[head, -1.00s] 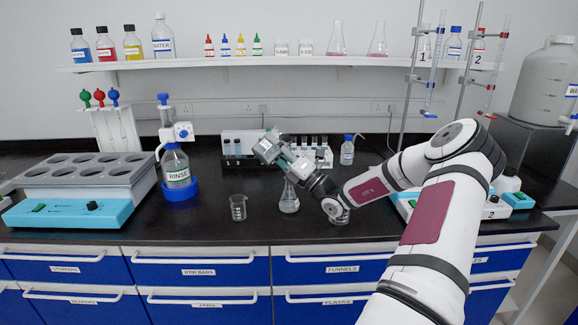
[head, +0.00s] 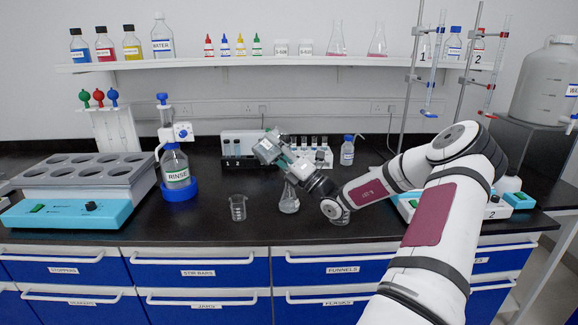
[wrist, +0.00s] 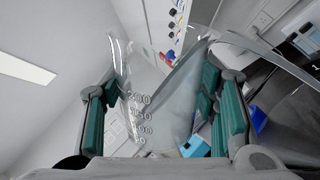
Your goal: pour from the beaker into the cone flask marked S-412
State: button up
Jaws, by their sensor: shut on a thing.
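My gripper (head: 270,149) is shut on a clear glass beaker (wrist: 143,82); green finger pads press on both sides of it in the wrist view. The beaker has white graduation marks, and any liquid in it cannot be made out. In the head view my gripper is above the bench and the beaker is hard to make out there. A clear cone flask (head: 289,203) stands upright on the bench just below my gripper, its neck partly behind my wrist. No S-412 mark is readable on it.
A small beaker (head: 238,208) stands left of the flask. Another glass vessel (head: 340,217) is mostly hidden by my arm. A vial rack (head: 318,157) is behind. Bench front is clear.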

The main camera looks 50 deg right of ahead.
jog(key=shift+s+d+r+m+t+h+b, duration=0.2)
jog(key=shift+m+h+b, duration=0.35)
jog(key=shift+m+h, duration=0.45)
jog(key=shift+w+d+r+m+t+h+b, duration=0.1)
jog(key=shift+r+m+h+b, duration=0.5)
jog(key=shift+m, duration=0.65)
jog(key=shift+s+d+m+t+h+b, duration=0.15)
jog(key=shift+m+h+b, duration=0.3)
jog(key=shift+m+h, duration=0.65)
dwell(3.2)
jog(key=shift+w+d+f+m+h+p, duration=0.15)
jog(key=shift+m+h+p, duration=0.25)
jog(key=shift+m+p, duration=0.2)
jog(key=shift+s+f+m+h+p, duration=0.1)
jog(key=shift+m+h+p, duration=0.3)
jog(key=shift+m+p, duration=0.15)
